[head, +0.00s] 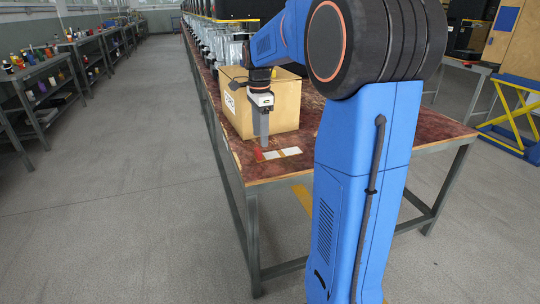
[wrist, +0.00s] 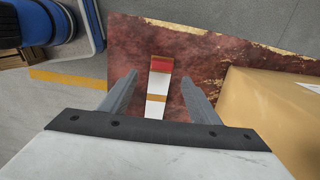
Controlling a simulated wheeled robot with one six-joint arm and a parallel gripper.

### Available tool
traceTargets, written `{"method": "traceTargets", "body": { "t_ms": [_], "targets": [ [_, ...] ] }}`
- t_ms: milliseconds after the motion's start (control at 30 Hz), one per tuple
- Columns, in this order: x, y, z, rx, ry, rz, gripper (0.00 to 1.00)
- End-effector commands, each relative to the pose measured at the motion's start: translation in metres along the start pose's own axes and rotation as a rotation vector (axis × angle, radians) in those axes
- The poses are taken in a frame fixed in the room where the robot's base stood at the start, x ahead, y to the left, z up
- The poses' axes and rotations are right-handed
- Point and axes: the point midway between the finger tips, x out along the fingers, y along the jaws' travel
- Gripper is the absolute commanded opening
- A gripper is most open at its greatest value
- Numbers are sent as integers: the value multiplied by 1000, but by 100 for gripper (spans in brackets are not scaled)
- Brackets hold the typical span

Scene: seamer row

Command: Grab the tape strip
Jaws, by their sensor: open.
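The tape strip (wrist: 157,83) lies flat on the worn red-brown tabletop (wrist: 135,45). It shows a red band near one end, white sections and tan bands. In the head view the strip (head: 291,151) lies near the table's front edge, beside the cardboard box. My gripper (wrist: 158,78) is open, pointing down, with one finger on each side of the strip in the wrist view. Nothing is between the fingers but the strip below them. In the head view my gripper (head: 264,146) hangs just over the red end; the exact height gap is hard to tell.
A cardboard box (head: 283,104) stands close behind my gripper; it is at the right in the wrist view (wrist: 265,110). A row of machines (head: 215,50) runs back along the table. Shelves with bottles (head: 45,75) line the left, across clear floor (head: 110,150).

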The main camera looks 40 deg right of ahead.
Motion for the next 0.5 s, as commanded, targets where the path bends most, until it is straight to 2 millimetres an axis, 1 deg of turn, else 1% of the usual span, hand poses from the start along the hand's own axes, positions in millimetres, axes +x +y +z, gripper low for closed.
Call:
{"method": "traceTargets", "body": {
  "t_ms": [133,300,400,500],
  "targets": [
    [11,-1,0,0,0,2,56],
    [35,-3,0,0,0,2,56],
    [46,-3,0,0,0,2,56],
    [52,-3,0,0,0,0,56]
  ]
}}
